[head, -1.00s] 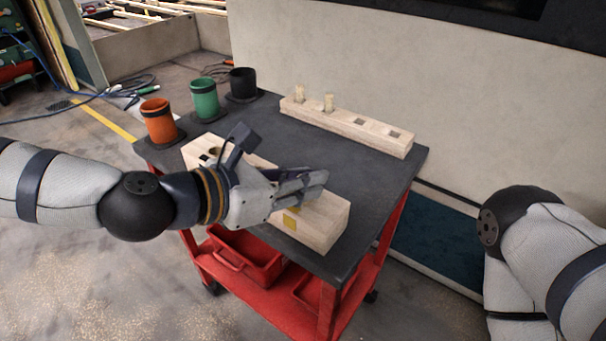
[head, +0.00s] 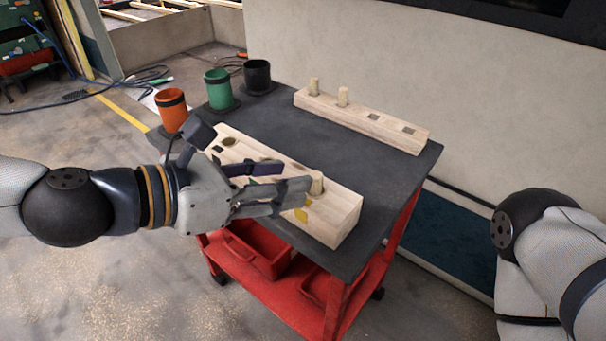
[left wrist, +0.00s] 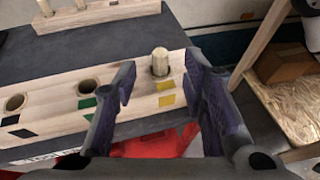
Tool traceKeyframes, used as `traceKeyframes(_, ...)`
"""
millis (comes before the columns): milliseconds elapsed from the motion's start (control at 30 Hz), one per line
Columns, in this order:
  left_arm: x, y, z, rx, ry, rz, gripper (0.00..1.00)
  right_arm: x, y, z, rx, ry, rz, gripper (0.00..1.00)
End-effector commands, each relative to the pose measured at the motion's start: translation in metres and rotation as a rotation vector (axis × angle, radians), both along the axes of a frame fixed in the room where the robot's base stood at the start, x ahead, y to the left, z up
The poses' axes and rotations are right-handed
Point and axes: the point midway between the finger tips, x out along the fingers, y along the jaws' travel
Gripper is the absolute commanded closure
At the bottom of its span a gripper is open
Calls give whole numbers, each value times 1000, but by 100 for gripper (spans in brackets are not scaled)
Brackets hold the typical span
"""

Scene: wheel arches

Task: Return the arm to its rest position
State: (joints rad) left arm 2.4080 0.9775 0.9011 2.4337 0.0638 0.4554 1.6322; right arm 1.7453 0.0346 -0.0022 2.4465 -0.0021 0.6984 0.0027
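My left gripper (head: 292,176) is open and empty at the near wooden block (head: 345,212). A light wooden peg (head: 317,185) stands upright in that block beside a yellow mark, just off the fingertips. In the left wrist view the same peg (left wrist: 160,62) shows between the two spread fingers (left wrist: 158,72), apart from both. The block's other holes, with green and black marks, look empty in that view. The left forearm stretches in from the left, over the near side of the table. My right arm (head: 550,250) shows at the right edge; its gripper is out of view.
Orange (head: 171,110), green (head: 217,90) and black (head: 257,76) cups stand at the back left. A wall rises behind.

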Motion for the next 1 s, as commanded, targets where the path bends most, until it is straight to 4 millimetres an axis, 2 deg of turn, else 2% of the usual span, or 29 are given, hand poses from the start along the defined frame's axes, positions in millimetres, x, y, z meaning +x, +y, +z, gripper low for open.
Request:
traceKeyframes(667, -4, 4, 2, -1, 1, -1, 61, 0, 0, 0, 0, 1, 0, 60)
traceKeyframes(700, -7, 3, -2, 15, 2, -11, 61, 0, 0, 0, 0, -1, 1, 60)
traceKeyframes(767, -16, 0, -21, 79, 3, -51, 61, 2, 0, 3, 0, -8, 1, 60)
traceKeyframes(867, -58, -6, -83, 301, -8, -221, 61, 10, 0, 12, 0, -33, 0, 60)
traceKeyframes(900, -83, -4, -113, 413, -19, -326, 61, 14, 0, 17, 0, -46, 0, 60)
traceKeyframes(967, -125, 5, -155, 575, -46, -507, 61, 20, 0, 23, 0, -67, -1, 60)
traceKeyframes(1000, -155, 16, -179, 676, -71, -642, 61, 25, 0, 28, 0, -81, 0, 60)
